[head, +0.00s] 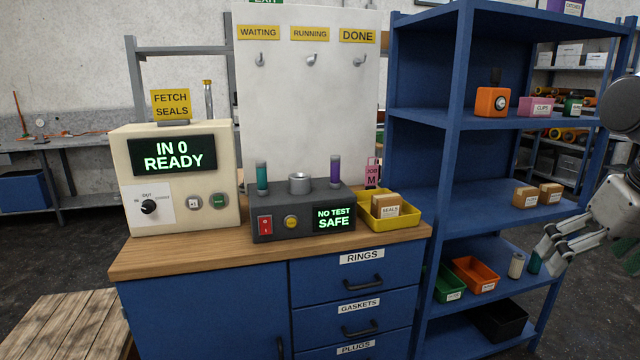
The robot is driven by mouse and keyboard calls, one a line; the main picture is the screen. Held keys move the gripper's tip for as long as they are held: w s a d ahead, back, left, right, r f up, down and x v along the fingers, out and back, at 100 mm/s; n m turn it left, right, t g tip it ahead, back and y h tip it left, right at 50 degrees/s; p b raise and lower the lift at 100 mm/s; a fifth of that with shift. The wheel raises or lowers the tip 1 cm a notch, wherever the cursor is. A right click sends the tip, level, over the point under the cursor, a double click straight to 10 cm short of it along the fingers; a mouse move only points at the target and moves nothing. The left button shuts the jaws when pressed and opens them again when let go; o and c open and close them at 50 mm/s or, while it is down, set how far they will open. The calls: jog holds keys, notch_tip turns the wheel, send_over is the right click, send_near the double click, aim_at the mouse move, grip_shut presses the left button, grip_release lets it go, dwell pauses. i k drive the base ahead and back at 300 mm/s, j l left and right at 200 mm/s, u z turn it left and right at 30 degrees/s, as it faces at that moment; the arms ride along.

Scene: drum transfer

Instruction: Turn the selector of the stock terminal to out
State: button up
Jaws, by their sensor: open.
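The stock terminal (222,145) is a cream box at the left of the wooden bench top. Its screen (172,155) reads "IN 0 READY". Its selector (148,206) is a black round knob on a white plate, with small labels for in at the left, out above and count at the right. The knob's pointer is too small to read surely. My gripper (550,250) is open and empty at the right edge, in front of the blue shelf and far from the selector.
A dark test box (290,228) reading "NO TEST SAFE" stands right of the terminal. A yellow tray (405,219) with a seals box is beside it. The blue shelf unit (455,130) stands right of the bench. The space before the terminal's face looks clear.

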aim_at(148, 206)
jog(key=u, duration=1.4)
jog(key=i+l+u, duration=0.25)
jog(key=i+l, duration=0.25)
jog(key=l, duration=0.15)
jog(key=i+l+u, duration=0.15)
jog(key=l, duration=0.25)
jog(key=i+j, duration=0.05)
